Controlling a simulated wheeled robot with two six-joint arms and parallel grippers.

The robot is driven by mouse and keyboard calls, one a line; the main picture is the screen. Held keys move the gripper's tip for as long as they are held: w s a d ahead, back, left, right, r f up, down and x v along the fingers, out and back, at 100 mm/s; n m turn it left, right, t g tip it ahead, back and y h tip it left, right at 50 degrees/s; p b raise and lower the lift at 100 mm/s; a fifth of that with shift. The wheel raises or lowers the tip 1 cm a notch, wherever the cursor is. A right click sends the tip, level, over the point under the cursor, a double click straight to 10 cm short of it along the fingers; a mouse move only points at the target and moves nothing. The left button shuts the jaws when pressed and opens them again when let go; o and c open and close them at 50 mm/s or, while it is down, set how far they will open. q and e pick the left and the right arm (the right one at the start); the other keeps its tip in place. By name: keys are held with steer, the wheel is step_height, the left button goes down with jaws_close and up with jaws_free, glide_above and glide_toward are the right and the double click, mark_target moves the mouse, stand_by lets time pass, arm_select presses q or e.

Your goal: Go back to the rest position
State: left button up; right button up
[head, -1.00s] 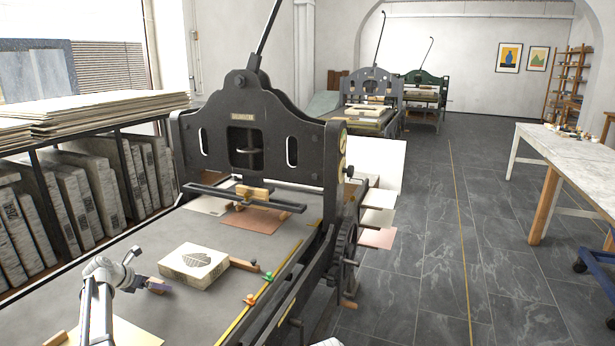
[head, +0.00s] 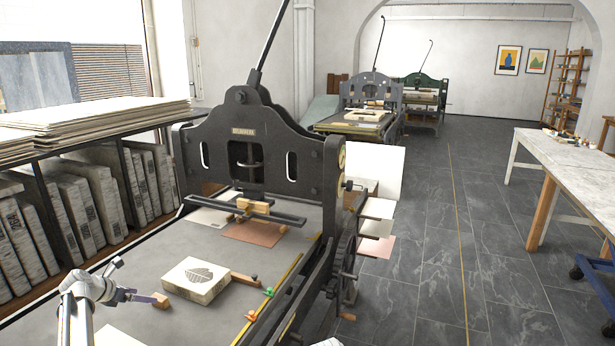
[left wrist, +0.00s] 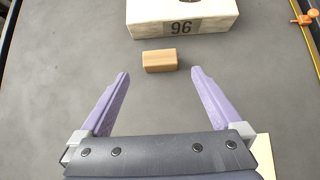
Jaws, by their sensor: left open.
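My left gripper (head: 133,281) is open and empty over the grey press bed (head: 135,245). In the left wrist view its two purple fingers (left wrist: 160,85) stand wide apart. A small wooden block (left wrist: 160,60) lies on the bed just beyond the fingertips, apart from them. The block also shows in the head view (head: 161,301), to the right of the gripper.
A pale litho stone (head: 197,280) marked 96 lies beyond the block. The dark press frame (head: 240,140) stands behind, with a long lever above it. Stones on a shelf (head: 75,200) line the left.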

mark_target(159, 297)
arm_select(q)
steer(key=b+x, duration=0.7)
steer(key=x, duration=0.2)
steer(key=shift+w+f+b, duration=0.1)
steer(key=shift+f+b, duration=0.2)
steer(key=shift+b, duration=0.1)
step_height(159, 297, up, 11)
steer(key=p, duration=1.1)
steer(key=s+d+r+n+y+p, duration=0.1)
steer(key=s+d+r+p, duration=0.2)
steer(key=s, duration=0.3)
steer(key=s+d+r+n+y+p, duration=0.1)
steer(key=s+d+r+p, duration=0.2)
steer(key=s+d, duration=0.2)
steer(key=shift+s+d+r+n+t+p, duration=0.3)
steer(key=shift+s+r+p, duration=0.05)
steer(key=shift+s, duration=0.25)
